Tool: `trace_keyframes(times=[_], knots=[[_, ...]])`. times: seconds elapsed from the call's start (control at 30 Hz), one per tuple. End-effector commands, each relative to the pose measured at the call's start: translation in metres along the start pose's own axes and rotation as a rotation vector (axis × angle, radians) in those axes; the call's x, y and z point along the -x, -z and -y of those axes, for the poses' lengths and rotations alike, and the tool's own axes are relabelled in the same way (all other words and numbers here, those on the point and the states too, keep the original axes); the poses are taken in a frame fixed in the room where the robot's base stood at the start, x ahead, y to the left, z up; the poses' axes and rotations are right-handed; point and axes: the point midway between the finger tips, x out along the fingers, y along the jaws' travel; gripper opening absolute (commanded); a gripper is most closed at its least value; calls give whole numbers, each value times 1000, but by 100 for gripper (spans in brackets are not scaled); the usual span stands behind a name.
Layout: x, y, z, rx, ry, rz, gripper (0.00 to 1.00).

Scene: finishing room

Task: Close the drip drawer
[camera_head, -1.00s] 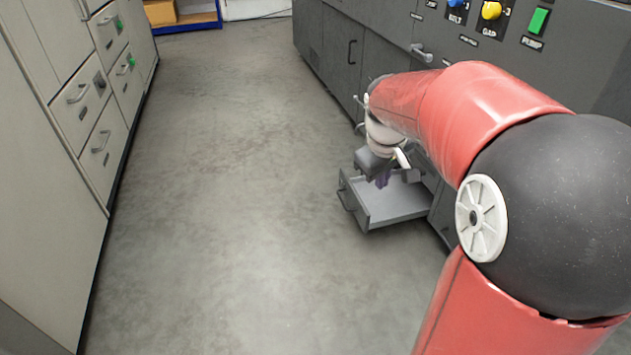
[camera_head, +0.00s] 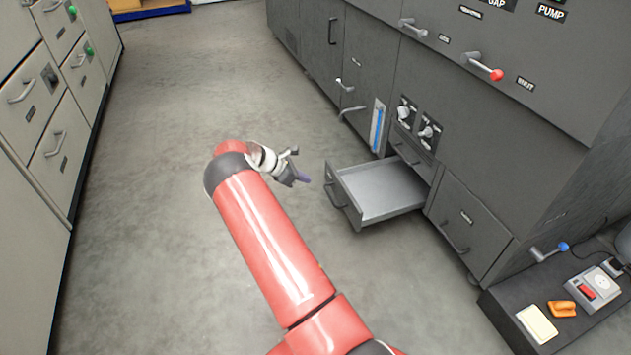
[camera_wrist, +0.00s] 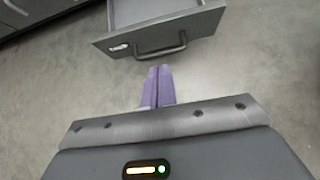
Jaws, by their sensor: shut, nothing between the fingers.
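The drip drawer (camera_head: 382,190) is a shallow grey tray drawer, pulled well out from the low front of the dark grey machine. Its inside looks empty. Its front panel with a dark bar handle (camera_head: 336,199) faces left, and the handle (camera_wrist: 160,46) also shows in the wrist view. My gripper (camera_head: 304,177) is just left of the drawer front, with its purple fingers pointing toward it. In the wrist view the fingers (camera_wrist: 158,72) are together and empty, a small gap short of the handle.
The dark grey machine (camera_head: 480,140) fills the right side, with knobs and levers above the drawer. A low dark platform (camera_head: 510,310) at the lower right bears an orange item and a small device. Pale cabinets (camera_head: 40,120) line the left. The floor between is clear.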

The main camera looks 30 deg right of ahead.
Motion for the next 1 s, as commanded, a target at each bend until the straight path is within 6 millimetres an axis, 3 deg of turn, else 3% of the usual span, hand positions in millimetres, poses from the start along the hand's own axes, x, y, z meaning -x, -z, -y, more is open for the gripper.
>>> trace_keyframes(times=[0.27, 0.63, 0.8, 1.0], knots=[[-31, 3, 0, 20, 3, 13, 0], [-109, 3, 0, 18, 3, 12, 0], [-126, -16, -1, 15, 1, 11, 0], [-134, -24, -1, 17, 0, 11, 0]])
